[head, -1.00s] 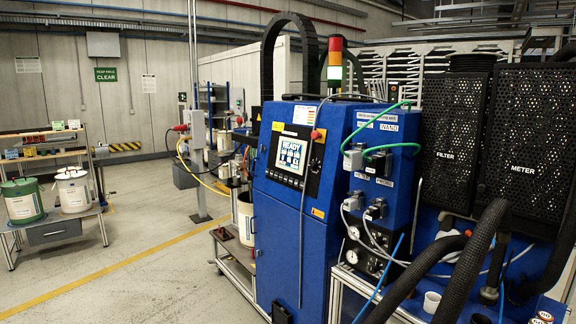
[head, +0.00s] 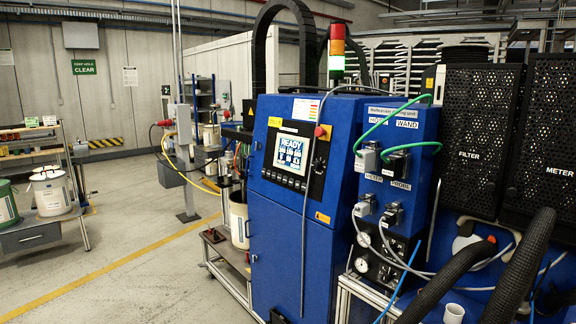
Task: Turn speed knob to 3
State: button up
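The blue pump cabinet (head: 268,240) stands in the middle of the head view. A small dark round knob (head: 319,166) appears to sit at the panel's right side, below a red button (head: 320,132). It is too small to read a label, a scale or its setting. My gripper is not in view.
Right of the panel is a blue connector box (head: 400,140) with green and grey cables. Thick black hoses (head: 520,265) and black perforated covers (head: 468,130) fill the right side. A bench with drums (head: 50,192) stands at left. Floor (head: 140,270) left of the cabinet is clear.

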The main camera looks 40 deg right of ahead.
aim_at(316, 164)
jog(key=u, duration=0.3)
jog(key=i, duration=0.9)
jog(key=u, duration=0.15)
